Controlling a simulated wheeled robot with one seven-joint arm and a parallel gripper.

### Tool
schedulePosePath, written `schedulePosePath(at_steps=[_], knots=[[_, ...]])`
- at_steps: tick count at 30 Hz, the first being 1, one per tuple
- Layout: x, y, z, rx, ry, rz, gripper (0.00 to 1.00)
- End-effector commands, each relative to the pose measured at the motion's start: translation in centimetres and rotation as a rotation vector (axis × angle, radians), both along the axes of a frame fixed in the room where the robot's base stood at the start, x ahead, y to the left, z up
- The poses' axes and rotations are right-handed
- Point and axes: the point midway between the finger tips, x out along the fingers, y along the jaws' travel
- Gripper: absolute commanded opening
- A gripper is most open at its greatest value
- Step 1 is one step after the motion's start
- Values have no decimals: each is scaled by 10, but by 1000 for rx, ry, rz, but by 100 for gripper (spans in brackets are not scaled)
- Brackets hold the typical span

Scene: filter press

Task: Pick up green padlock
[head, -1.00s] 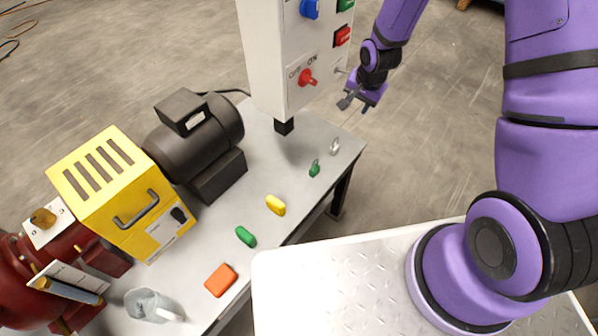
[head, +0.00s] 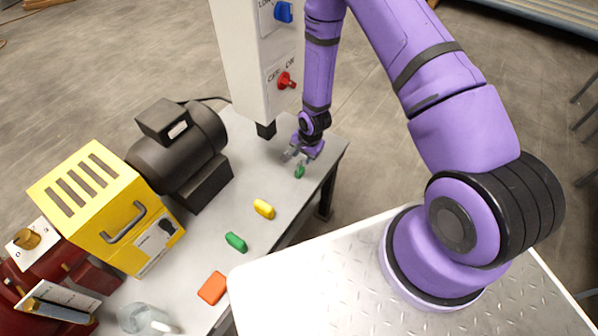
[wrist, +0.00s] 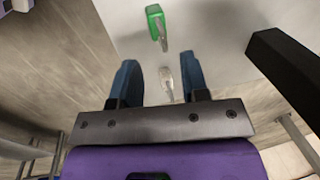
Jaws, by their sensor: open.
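The green padlock (head: 299,172) lies on the grey table near its far right corner. In the wrist view the green padlock (wrist: 154,20) is at the top, its metal shackle towards my gripper. My gripper (head: 297,155) is over the table just behind the padlock, apart from it. In the wrist view my gripper (wrist: 160,68) shows two blue fingers spread open with nothing held. A small silvery item (wrist: 166,84) shows between the fingers, below them on the table; my gripper hides it in the head view.
A white control box (head: 255,60) on a black post stands left of my gripper. Yellow (head: 263,209) and green (head: 236,242) pieces and an orange block (head: 212,288) lie along the table's front edge. A motor (head: 180,140) and yellow machine (head: 105,215) fill the left.

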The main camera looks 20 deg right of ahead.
Motion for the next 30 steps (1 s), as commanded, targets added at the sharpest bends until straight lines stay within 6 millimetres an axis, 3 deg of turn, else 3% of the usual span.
schedulePosePath(at_steps=[7, 16, 26, 27, 30], knots=[[2, 3, -15, 0, 1, 2, 41], [10, 8, -51, -1, 1, 2, 41], [11, 8, -58, 0, 0, 1, 41], [11, 8, -57, 0, 0, 1, 39], [11, 8, -57, 0, 0, 1, 16]])
